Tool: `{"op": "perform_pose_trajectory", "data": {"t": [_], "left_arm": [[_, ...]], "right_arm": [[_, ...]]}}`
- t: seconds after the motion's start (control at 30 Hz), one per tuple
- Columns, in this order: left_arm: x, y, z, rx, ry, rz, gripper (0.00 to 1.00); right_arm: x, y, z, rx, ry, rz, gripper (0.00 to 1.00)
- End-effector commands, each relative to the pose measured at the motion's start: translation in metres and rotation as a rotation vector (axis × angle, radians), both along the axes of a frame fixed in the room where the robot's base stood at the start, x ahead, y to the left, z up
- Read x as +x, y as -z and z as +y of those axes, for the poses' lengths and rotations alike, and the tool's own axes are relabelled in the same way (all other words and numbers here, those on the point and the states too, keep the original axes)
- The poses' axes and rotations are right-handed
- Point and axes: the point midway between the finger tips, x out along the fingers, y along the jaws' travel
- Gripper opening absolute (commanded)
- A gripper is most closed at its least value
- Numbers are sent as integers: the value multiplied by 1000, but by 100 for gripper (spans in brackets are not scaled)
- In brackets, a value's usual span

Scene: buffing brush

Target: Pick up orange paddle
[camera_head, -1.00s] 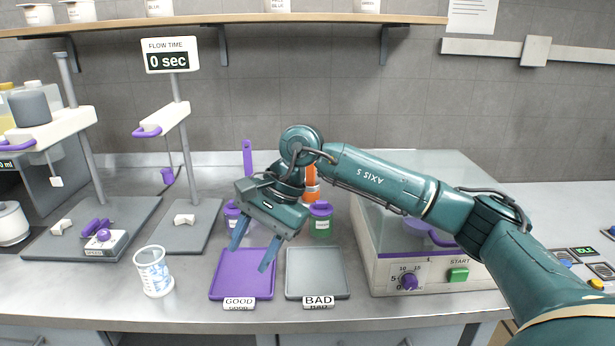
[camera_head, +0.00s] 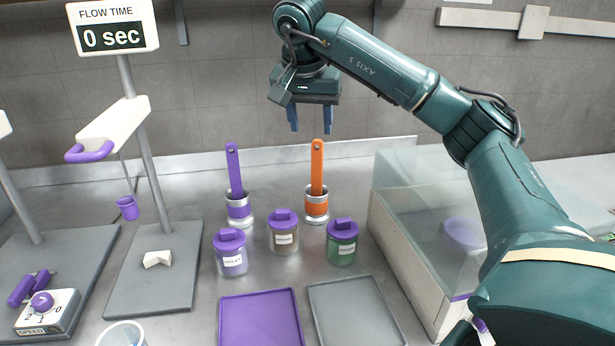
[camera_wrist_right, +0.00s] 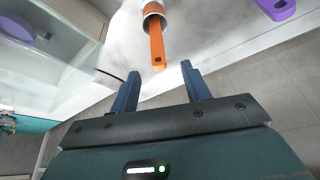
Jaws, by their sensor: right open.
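The orange paddle (camera_head: 317,168) stands upright in a metal cup with an orange band (camera_head: 316,206) at the back of the counter. My right gripper (camera_head: 309,128) is open and empty, pointing down just above the top of the paddle's handle. In the right wrist view, the orange paddle (camera_wrist_right: 157,42) shows ahead of the fingers, its handle end near the gap between the two blue fingertips (camera_wrist_right: 160,76). The fingers do not appear to touch it. My left gripper is not in view.
A purple paddle (camera_head: 234,170) stands in a similar cup to the left. Lidded jars, one green (camera_head: 342,244), stand in front. Purple (camera_head: 262,320) and grey (camera_head: 356,315) trays lie nearer. A clear-walled machine (camera_head: 425,200) is close on the right.

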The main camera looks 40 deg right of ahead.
Motion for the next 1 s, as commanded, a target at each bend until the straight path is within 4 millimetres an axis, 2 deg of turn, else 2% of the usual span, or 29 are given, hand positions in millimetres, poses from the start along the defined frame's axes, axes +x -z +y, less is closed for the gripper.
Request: {"op": "perform_pose_trajectory", "data": {"t": [0.03,0.3,0.47,0.8,1.0], "left_arm": [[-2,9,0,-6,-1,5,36],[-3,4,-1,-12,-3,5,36],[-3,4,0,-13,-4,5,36],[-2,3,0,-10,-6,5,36],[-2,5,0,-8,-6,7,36]], "right_arm": [[2,16,-3,2,2,6,47],[12,52,-17,1,2,4,47],[15,61,-20,1,1,2,47],[24,101,-38,2,1,2,47],[25,105,-39,2,0,0,47]]}}
